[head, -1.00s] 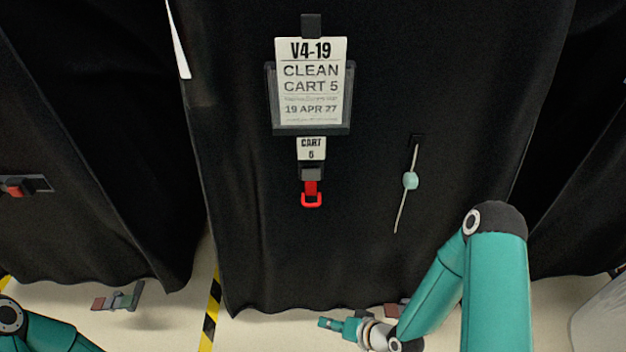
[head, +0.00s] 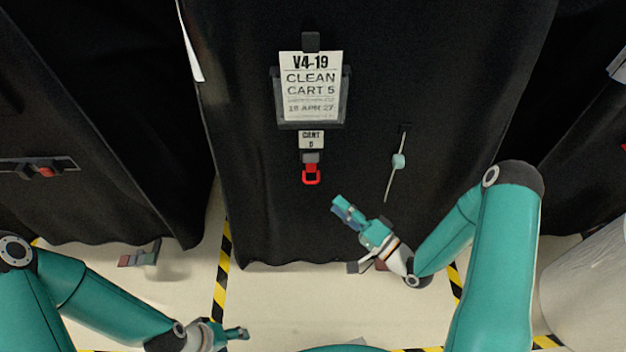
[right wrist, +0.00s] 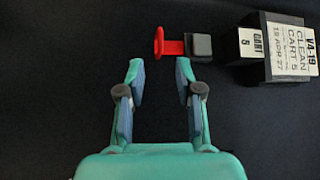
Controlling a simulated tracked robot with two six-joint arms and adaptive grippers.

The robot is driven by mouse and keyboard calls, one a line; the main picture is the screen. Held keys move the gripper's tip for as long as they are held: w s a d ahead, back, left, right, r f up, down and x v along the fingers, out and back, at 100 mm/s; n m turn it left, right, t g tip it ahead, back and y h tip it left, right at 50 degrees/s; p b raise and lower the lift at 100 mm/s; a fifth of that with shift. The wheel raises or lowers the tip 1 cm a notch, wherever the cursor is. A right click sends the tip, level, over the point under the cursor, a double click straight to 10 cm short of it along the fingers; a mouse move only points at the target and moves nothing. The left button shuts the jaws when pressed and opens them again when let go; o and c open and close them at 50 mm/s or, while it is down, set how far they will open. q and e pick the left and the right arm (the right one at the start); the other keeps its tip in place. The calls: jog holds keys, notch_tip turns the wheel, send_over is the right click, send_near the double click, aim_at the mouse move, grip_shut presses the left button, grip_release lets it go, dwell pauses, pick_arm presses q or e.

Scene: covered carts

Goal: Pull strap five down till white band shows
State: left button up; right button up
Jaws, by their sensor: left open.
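The strap of cart five is a short red strap with a red loop (head: 311,177) at its end, hanging from a dark buckle (head: 311,158) under a small "CART 5" tag (head: 311,139). No white band shows on it. In the right wrist view the red loop (right wrist: 160,44) lies just beyond the fingertips, roughly between them. My right gripper (head: 343,205) is below and right of the loop in the head view; the wrist view shows its fingers (right wrist: 158,72) apart and empty. My left gripper (head: 240,333) is low at the bottom, away from the cart, open.
A black cover (head: 250,190) drapes the cart. A sign reading "CLEAN CART 5" (head: 311,90) hangs above the strap. A pale bead on a thin cord (head: 398,161) hangs right of it. Another covered cart with a red-marked latch (head: 45,172) stands left. Yellow-black tape (head: 222,270) marks the floor.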

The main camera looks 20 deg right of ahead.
aim_at(312, 183)
jog(key=x, duration=1)
jog(key=shift+w+a, duration=0.1)
grip_shut()
